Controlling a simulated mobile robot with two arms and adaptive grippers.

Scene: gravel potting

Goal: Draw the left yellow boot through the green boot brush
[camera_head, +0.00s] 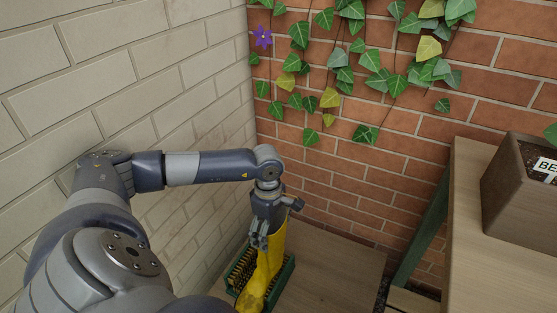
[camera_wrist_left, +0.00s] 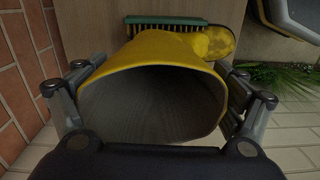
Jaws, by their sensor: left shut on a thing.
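My left gripper (camera_head: 262,238) is shut on the upper shaft of the yellow boot (camera_head: 268,268), with its fingers on either side of the shaft. The boot is upright, its toe towards the bottom of the head view. In the left wrist view I look into the boot's open top (camera_wrist_left: 150,105); brownish marks show on its toe. The green boot brush (camera_head: 287,284) has dark and yellowish bristles and lies around the boot's foot. Its green edge (camera_wrist_left: 165,20) also shows beyond the boot in the left wrist view. The sole's contact with the bristles is hidden. My right gripper is out of view.
The brush lies on a wooden surface (camera_head: 340,268) in a corner between a pale brick wall (camera_head: 130,60) and a red brick wall (camera_head: 480,60) with ivy. A wooden bench (camera_head: 480,265) with a brown planter (camera_head: 515,195) stands at the right. Green foliage (camera_wrist_left: 280,78) shows in the wrist view.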

